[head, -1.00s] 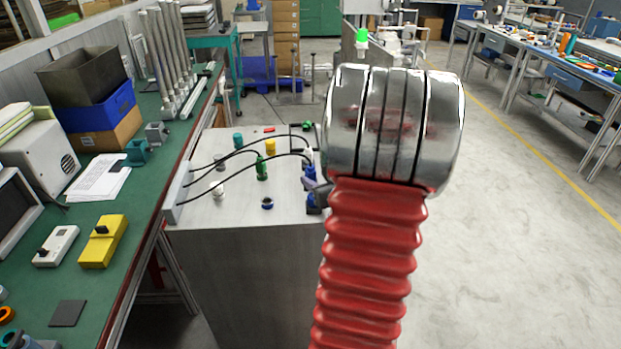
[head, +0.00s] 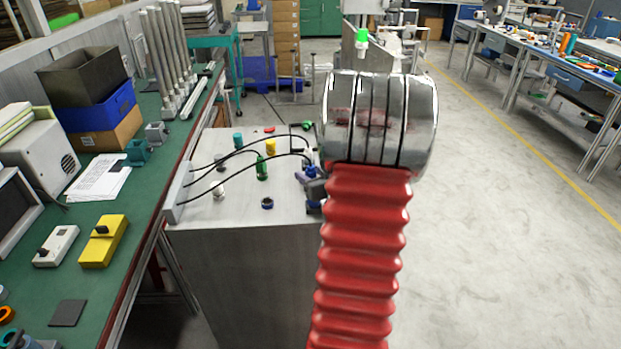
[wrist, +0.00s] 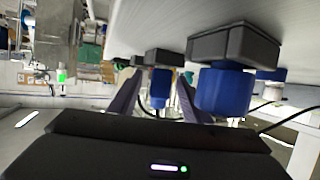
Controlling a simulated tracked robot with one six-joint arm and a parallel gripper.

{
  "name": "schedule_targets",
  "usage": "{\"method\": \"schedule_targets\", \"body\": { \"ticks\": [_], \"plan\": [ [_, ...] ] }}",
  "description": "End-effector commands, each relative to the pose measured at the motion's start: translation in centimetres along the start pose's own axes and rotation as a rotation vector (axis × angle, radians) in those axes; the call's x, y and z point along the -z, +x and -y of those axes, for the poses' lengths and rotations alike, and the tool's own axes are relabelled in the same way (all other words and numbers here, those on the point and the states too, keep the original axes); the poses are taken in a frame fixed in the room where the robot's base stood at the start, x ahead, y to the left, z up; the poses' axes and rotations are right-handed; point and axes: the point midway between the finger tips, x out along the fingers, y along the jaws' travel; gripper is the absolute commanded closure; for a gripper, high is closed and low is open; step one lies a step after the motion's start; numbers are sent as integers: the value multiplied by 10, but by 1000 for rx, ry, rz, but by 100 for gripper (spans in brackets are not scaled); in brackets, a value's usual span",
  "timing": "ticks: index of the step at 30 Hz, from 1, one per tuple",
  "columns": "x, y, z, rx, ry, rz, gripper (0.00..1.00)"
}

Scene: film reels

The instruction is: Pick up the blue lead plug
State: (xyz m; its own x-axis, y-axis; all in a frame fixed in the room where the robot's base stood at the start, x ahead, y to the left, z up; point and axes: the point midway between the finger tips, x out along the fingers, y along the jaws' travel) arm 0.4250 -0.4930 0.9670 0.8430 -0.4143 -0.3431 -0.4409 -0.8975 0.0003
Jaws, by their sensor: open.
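In the wrist view, which looks inverted, a blue plug (wrist: 160,86) sits against a dark block, with a black lead curving close by. My gripper (wrist: 160,78) is open, one finger on each side of this plug in the picture; I cannot tell whether they touch it. In the head view, blue parts (head: 310,171) show at the right edge of the grey cabinet top, where a black lead ends. My gripper (head: 313,188) is beside them, partly hidden by my arm.
A larger blue piece (wrist: 225,90) on a dark block stands close right of my fingers in the wrist view.

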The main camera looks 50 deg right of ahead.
Motion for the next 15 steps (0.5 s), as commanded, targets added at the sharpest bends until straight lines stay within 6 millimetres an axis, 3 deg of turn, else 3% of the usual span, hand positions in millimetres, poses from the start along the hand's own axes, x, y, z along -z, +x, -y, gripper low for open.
{"method": "schedule_targets", "body": {
  "ticks": [9,15],
  "plan": [
    [0,0,0,0,0,0,56],
    [0,0,0,0,0,0,70]
  ]
}}
